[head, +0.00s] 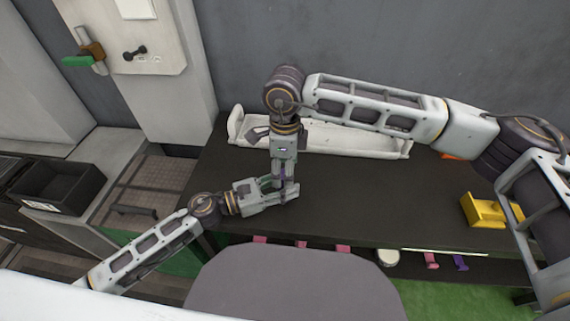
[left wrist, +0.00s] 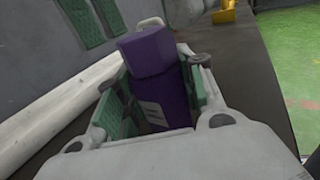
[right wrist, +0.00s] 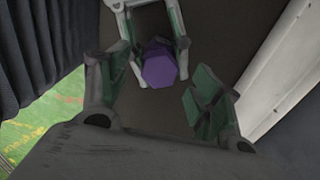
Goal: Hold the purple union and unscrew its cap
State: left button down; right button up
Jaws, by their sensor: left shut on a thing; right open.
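The purple union shows best in the left wrist view, with its body (left wrist: 168,98) between the green-padded jaws of my left gripper (left wrist: 152,108) and its hexagonal cap (left wrist: 147,52) standing above them. In the head view my left gripper (head: 278,190) comes from the left and holds the union over the dark bench (head: 350,195), where only a sliver of purple shows. My right gripper (right wrist: 155,92) points down from above with its jaws open. In the right wrist view the cap (right wrist: 159,68) is seen end-on between and beyond those jaws. They appear apart from it.
A long white tray (head: 345,138) lies along the back of the bench. A yellow block (head: 483,211) stands at the right. A grey stool seat (head: 290,285) is in front. A black bin (head: 62,188) is at the left.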

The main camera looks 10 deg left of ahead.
jog(key=shift+f, duration=0.8)
jog(key=c, duration=1.3)
jog(key=shift+n, duration=0.3)
jog(key=shift+w+d+n, duration=0.1)
jog(key=shift+d+n, duration=0.05)
jog(key=shift+n, duration=2.55)
jog(key=shift+n, duration=0.3)
